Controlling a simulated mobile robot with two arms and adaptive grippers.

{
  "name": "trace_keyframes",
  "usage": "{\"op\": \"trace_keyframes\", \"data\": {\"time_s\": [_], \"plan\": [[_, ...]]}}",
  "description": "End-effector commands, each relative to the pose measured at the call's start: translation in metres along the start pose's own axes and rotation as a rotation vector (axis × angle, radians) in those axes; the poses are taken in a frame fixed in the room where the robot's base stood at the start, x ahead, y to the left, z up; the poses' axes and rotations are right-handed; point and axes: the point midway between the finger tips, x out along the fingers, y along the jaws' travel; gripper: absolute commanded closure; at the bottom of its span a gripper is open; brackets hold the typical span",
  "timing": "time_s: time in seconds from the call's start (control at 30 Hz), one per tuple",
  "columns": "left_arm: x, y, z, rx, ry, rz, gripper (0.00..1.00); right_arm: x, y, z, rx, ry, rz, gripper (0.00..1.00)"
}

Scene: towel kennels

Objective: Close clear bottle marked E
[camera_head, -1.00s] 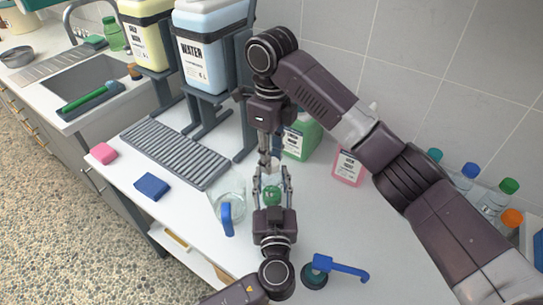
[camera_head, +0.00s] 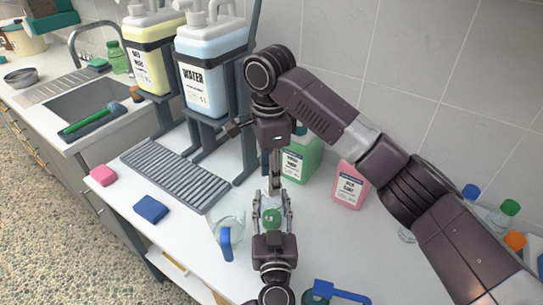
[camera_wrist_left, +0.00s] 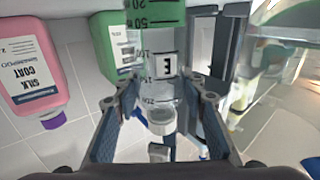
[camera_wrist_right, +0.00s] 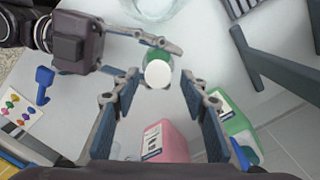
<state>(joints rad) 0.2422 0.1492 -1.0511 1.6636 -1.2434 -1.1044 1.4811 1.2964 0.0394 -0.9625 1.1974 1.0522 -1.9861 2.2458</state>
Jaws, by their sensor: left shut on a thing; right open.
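The clear bottle marked E (camera_wrist_left: 165,85) appears upside down in the left wrist view, with a black E label and graduation marks. My left gripper (camera_head: 272,196) is shut around it from the front. Green shows inside the bottle (camera_head: 271,216) in the head view. A round white piece (camera_wrist_right: 158,75) tops it in the right wrist view, also at the neck in the left wrist view (camera_wrist_left: 160,122); I cannot tell whether it is a seated cap. My right gripper (camera_head: 275,186) points down over the bottle, open; the white piece appears between its fingers.
A clear glass jug (camera_head: 229,232) with a blue handle stands close left of the bottle. Green (camera_head: 300,158) and pink (camera_head: 349,186) jugs stand behind it. A blue-handled tool (camera_head: 343,291) lies front right. Tank stands and a ribbed drain tray (camera_head: 178,177) are at the left.

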Motion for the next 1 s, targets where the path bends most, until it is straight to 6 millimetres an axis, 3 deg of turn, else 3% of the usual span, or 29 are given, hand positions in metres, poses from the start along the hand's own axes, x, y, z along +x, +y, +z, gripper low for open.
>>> {"op": "trace_keyframes", "data": {"time_s": [1.0], "plan": [[0.0, 0.0, 0.0, 0.0, 0.0, 0.0, 1.0, -0.035, -0.001, 0.0, -1.748, 0.005, 0.001, 0.6]]}}
